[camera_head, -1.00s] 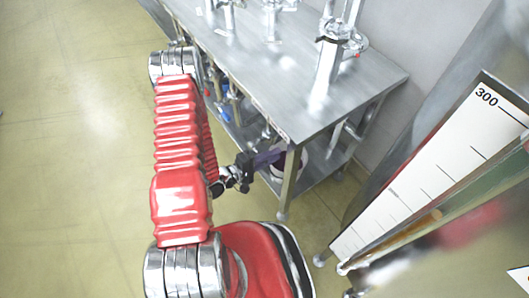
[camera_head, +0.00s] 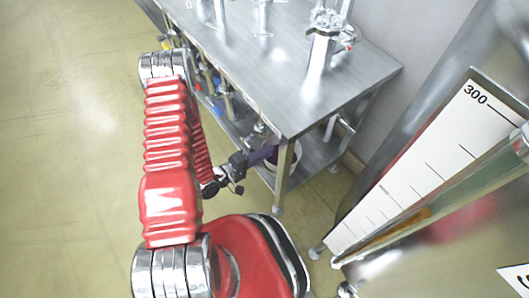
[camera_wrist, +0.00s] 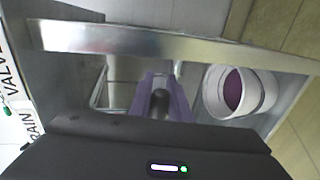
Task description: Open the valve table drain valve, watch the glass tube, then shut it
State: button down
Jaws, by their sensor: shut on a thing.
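The steel valve table (camera_head: 345,85) stands at the top of the head view. My gripper (camera_head: 262,155) reaches under its near edge, and its purple fingers also show in the wrist view (camera_wrist: 160,92). The fingers are shut on a grey piece (camera_wrist: 158,105), seemingly the drain valve's handle; the valve body is mostly hidden, so I cannot tell how far it is turned. Labels (camera_wrist: 12,75) reading "VALVE" and "RAIN" show at the left of the wrist view. The glass tube (camera_head: 470,175) runs beside a white scale (camera_head: 440,165) marked 300; an orange patch (camera_head: 412,216) shows along it.
A white bucket (camera_wrist: 215,90) with purple contents (camera_wrist: 242,90) stands close beside the fingers in the wrist view. A table leg (camera_head: 283,178) and the table edge are close to my gripper. Pipe fittings (camera_head: 325,35) stand on the tabletop. The floor at the left is clear.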

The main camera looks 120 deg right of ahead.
jog(key=c, duration=1.6)
grip_release()
jog(key=shift+s+f, duration=0.1)
jog(key=shift+f, duration=0.05)
jog(key=shift+c, duration=0.2)
jog(key=v, duration=1.4)
jog(key=shift+d, duration=0.1)
jog(key=shift+s, duration=0.1)
